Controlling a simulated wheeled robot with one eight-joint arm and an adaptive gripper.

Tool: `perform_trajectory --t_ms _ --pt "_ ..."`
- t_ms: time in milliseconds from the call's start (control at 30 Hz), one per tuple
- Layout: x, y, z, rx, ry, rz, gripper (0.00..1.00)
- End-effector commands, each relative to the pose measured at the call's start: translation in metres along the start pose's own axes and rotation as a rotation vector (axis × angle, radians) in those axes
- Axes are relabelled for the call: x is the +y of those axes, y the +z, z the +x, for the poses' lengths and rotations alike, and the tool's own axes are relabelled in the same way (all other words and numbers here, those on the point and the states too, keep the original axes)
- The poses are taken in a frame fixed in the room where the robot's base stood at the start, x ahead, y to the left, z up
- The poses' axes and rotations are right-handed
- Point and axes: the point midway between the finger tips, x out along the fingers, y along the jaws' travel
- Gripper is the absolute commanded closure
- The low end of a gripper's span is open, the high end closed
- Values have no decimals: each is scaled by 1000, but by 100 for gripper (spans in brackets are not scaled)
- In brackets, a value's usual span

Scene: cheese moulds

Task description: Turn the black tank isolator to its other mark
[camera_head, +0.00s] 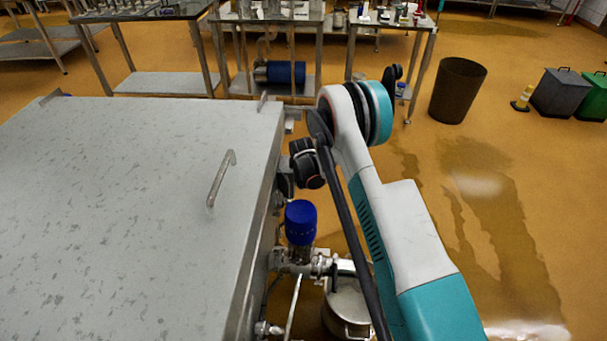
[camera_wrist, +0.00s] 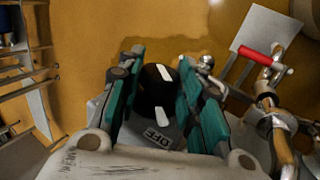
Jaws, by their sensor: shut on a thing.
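The black tank isolator (camera_wrist: 152,95) is a round black knob in the middle of the wrist view. It has white marks on it, one near its far edge and one on the side nearer the camera. A grey plate under it bears the word OFF (camera_wrist: 157,138), close to the nearer white mark. My gripper (camera_wrist: 160,68) has its teal and black fingers on either side of the knob and is shut on it. The finger contact is partly hidden. In the head view the knob is hidden behind the tank and my arm.
A red-handled valve and pipework (camera_wrist: 258,56) stand close to the right of my gripper in the wrist view. A large steel tank (camera_head: 120,200) with a blue-capped valve (camera_head: 300,222) fills the left of the head view. Open floor lies right of my arm.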

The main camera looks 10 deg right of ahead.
Motion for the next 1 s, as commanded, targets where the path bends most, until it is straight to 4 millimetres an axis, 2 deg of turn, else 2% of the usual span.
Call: perform_trajectory --t_ms 267,1000 --pt "1 0 0 3 -51 2 90" --pt "7 0 2 22 -483 11 90"
